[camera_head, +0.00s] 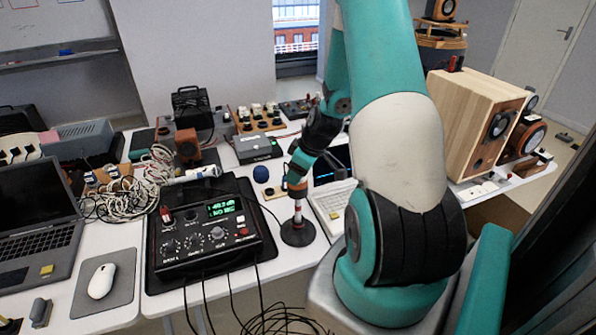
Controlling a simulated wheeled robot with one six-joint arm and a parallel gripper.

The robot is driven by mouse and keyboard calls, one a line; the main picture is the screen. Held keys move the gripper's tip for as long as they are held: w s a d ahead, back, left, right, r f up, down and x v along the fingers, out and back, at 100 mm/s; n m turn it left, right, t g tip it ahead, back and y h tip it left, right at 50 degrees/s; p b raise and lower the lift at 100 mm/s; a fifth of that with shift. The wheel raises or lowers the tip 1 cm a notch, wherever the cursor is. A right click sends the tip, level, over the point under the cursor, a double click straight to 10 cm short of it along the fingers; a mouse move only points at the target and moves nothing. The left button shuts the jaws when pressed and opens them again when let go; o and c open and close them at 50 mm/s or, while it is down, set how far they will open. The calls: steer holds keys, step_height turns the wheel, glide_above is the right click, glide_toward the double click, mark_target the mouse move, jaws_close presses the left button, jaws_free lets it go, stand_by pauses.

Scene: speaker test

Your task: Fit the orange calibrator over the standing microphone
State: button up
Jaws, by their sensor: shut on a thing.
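The microphone stand (297,232) has a round dark base on the white table, just right of the black control box. A thin upright part (298,210) rises from it. My gripper (297,178) is directly above this stem, small and partly hidden by its own dark wrist. It is shut on the orange calibrator (297,193), of which a small orange and dark part shows below the fingers. The calibrator is in line with the top of the stem. I cannot tell whether it is around the microphone or just above it.
The black control box (208,238) with a lit green display stands close left. A blue ball (261,174) is behind it. Tangled cables (140,188), a laptop (38,222) and a mouse (101,281) are farther left.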

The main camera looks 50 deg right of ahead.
steer(key=shift+s+f+b, duration=0.1)
steer(key=shift+f+b, duration=0.45)
steer(key=shift+b, duration=0.05)
stand_by(0.6)
steer(key=o, duration=1.2)
steer(key=shift+c, duration=0.2)
steer(key=b+v, duration=0.2)
steer(key=v, duration=1.6)
steer(key=w+a+r+n+g+y, duration=0.1)
steer(key=w+a, duration=0.1)
steer(key=a, duration=0.9)
steer(key=w+a+r+n+y, duration=0.1)
steer(key=w+a+r, duration=0.1)
steer(key=a, duration=1)
steer(key=s+a+n+g, duration=0.1)
steer(key=s+a, duration=0.5)
steer(key=a, duration=0.2)
steer(key=s+a+r+n+g+y, duration=0.1)
steer(key=s+a+g, duration=0.1)
steer(key=s+a, duration=0.4)
steer(key=a, duration=0.3)
steer(key=shift+s+r, duration=0.2)
steer(key=shift+s, duration=0.15)
